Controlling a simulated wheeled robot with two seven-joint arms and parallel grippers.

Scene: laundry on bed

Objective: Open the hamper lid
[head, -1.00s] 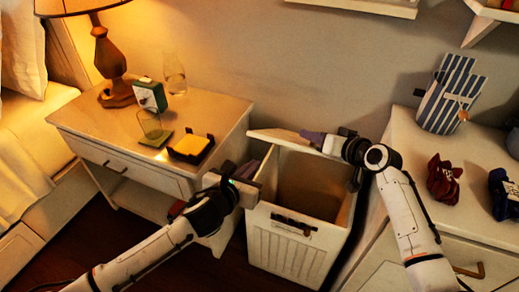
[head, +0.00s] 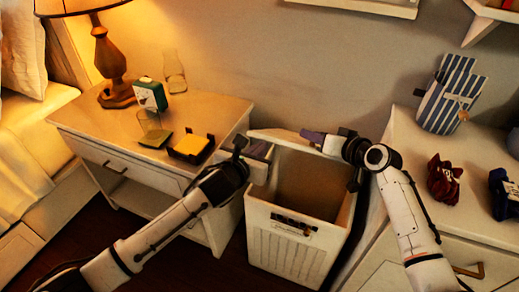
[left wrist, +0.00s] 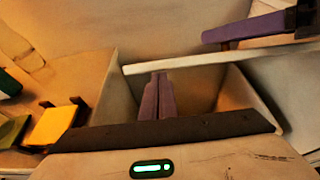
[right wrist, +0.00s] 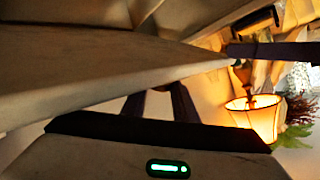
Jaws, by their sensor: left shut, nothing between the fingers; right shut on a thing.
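The white hamper (head: 285,243) stands between the nightstand and the dresser, its inside visible. Its lid (head: 285,138) is raised along the back, close to the wall; it also shows edge-on in the left wrist view (left wrist: 215,63). My right gripper (head: 312,137) is shut on the lid at its right part. In the right wrist view the lid (right wrist: 90,70) fills the upper left. My left gripper (head: 266,152) is shut and empty at the upper left of the hamper opening, near the lid. Its purple fingers (left wrist: 158,97) are together in the left wrist view.
The nightstand (head: 110,150) at left holds a lamp (head: 112,65), a green clock (head: 150,95), a glass vase and a yellow block (head: 192,145) in a dark tray. The dresser (head: 405,150) at right holds a striped item (head: 450,100) and dark red cloth (head: 444,178).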

